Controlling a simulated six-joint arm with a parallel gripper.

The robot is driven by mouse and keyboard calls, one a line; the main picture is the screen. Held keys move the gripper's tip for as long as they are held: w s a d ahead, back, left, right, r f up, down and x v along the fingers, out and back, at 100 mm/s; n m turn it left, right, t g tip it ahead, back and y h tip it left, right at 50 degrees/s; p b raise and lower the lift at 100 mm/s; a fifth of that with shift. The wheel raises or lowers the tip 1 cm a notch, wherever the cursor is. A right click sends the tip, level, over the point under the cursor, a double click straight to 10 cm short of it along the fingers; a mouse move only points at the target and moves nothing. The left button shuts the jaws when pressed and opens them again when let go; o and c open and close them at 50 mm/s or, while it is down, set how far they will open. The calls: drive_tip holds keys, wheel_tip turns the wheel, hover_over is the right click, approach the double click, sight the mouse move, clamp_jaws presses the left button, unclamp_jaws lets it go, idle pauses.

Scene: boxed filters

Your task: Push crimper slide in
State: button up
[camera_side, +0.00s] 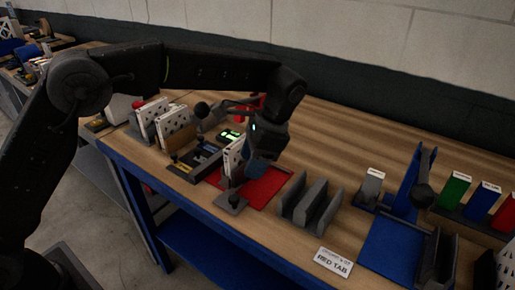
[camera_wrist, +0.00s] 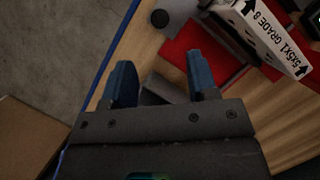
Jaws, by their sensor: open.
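What looks like the crimper slide (camera_side: 232,202) is a flat grey plate at the front edge of the red mat (camera_side: 268,191). It has a dark upright knob, and a round black knob (camera_wrist: 160,18) shows at the top of the wrist view. A white box (camera_side: 232,157) with a perforated face stands behind the slide; its printed side (camera_wrist: 268,32) reads "5x5x1 GRADE 8" in the wrist view. My gripper (camera_side: 262,170) is over the red mat, right of the box. Its blue fingers (camera_wrist: 161,75) are apart with nothing held between them. I cannot tell whether they touch anything.
A grey slotted rack (camera_side: 309,207) stands right of the mat, with a "RED TAB" card (camera_side: 333,261) in front. A blue fixture (camera_side: 394,240) and coloured boxes (camera_side: 455,190) are farther right. More boxes (camera_side: 160,122) stand left. The wood behind the rack is clear.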

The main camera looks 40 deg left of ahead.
drive_tip(key=v, duration=0.3)
idle(0.4)
drive_tip(key=m+t, duration=0.6)
drive_tip(key=m, duration=1.2)
approach(234, 198)
drive_tip(key=x, duration=0.9)
drive_tip(key=shift+c, duration=0.5)
clamp_jaws()
